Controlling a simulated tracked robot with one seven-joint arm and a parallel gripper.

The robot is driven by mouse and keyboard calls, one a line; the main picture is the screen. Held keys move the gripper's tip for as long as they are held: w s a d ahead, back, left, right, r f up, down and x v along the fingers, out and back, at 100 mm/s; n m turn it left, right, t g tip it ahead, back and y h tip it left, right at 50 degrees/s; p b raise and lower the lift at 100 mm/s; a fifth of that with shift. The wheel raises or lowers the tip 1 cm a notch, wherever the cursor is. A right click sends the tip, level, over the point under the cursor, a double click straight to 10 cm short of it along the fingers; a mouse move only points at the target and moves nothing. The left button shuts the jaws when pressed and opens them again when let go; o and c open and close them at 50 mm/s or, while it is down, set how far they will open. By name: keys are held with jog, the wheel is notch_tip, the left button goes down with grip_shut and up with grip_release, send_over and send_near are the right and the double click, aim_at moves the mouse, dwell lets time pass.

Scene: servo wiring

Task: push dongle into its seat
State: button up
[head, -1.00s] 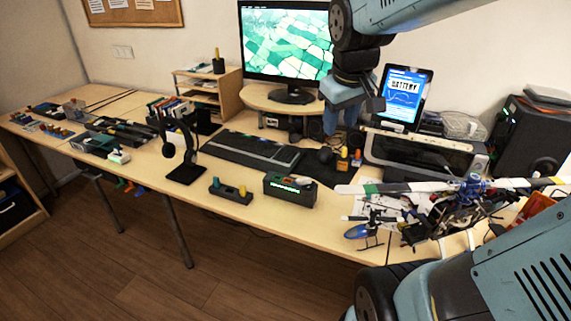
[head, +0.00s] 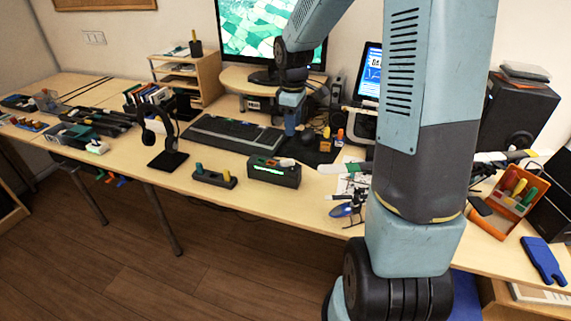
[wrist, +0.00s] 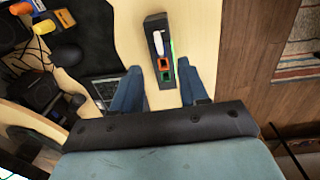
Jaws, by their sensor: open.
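A black box (head: 273,172) with a green light strip stands near the table's front edge. In the wrist view, the box (wrist: 151,27) carries a white elongated piece (wrist: 158,44), likely the dongle, at one end of its top. Beside it are an orange-rimmed socket (wrist: 163,64) and a green-rimmed socket (wrist: 167,76). I cannot tell how deep the white piece sits. My gripper (wrist: 158,72) is open and empty, its two blue fingers apart on either side of the box's near end in the picture. In the head view my gripper (head: 291,125) is above and behind the box.
A model helicopter (head: 345,210) is at the right, partly hidden by my arm.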

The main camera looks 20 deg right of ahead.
send_over(292, 161)
notch_tip(292, 161, down, 9)
jog(key=shift+r, duration=0.1)
jog(key=shift+w+d+f, duration=0.1)
jog(key=shift+w+f, duration=0.05)
jog(key=shift+f, duration=1.2)
jog(key=shift+w+f, duration=0.15)
jog(key=shift+f, duration=1.15)
jog(key=shift+c, duration=0.4)
grip_shut()
